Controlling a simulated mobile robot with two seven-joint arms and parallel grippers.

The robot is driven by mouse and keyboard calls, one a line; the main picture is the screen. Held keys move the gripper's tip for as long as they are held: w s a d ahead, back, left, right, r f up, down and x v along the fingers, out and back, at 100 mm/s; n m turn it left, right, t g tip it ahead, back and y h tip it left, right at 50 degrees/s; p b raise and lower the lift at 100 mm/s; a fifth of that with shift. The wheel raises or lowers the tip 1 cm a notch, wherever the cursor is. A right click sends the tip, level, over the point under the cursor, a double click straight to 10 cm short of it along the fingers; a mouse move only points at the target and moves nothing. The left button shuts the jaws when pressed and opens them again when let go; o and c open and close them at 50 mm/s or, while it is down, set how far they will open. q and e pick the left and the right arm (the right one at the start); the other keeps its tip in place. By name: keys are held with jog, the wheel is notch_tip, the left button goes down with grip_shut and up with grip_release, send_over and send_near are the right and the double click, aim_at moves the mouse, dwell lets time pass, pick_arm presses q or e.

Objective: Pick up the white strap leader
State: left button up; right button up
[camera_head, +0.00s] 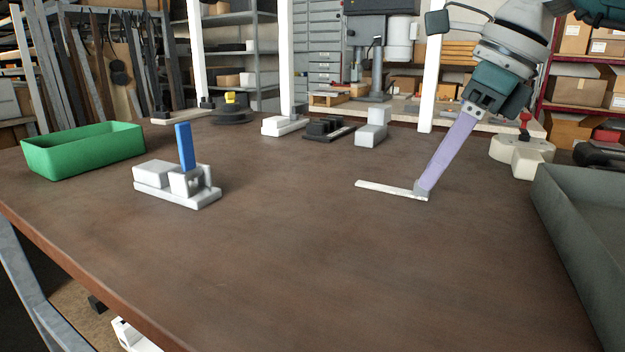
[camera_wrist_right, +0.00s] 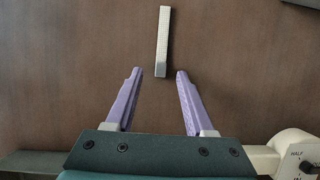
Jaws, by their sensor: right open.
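The white strap leader (camera_head: 385,187) is a thin, flat pale strip lying on the brown table, right of the middle in the head view. In the right wrist view the strap leader (camera_wrist_right: 163,38) stretches away from the gripper, its near end in line with the gap between the fingertips. My right gripper (camera_head: 421,190) reaches down at the strip's right end, its purple fingers tilted. In the wrist view the right gripper (camera_wrist_right: 160,73) is open, with a finger either side of that end and nothing held. Whether it touches the table is unclear. My left gripper is out of view.
A grey tray (camera_head: 560,215) stands at the right edge. A cream device (camera_head: 522,154) with a red knob sits behind it. A grey fixture (camera_head: 177,190) with a blue upright piece and a green bin (camera_head: 85,155) stand left. Small blocks line the back. The front middle is clear.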

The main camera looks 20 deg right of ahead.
jog(key=shift+x, duration=1.1)
grip_shut()
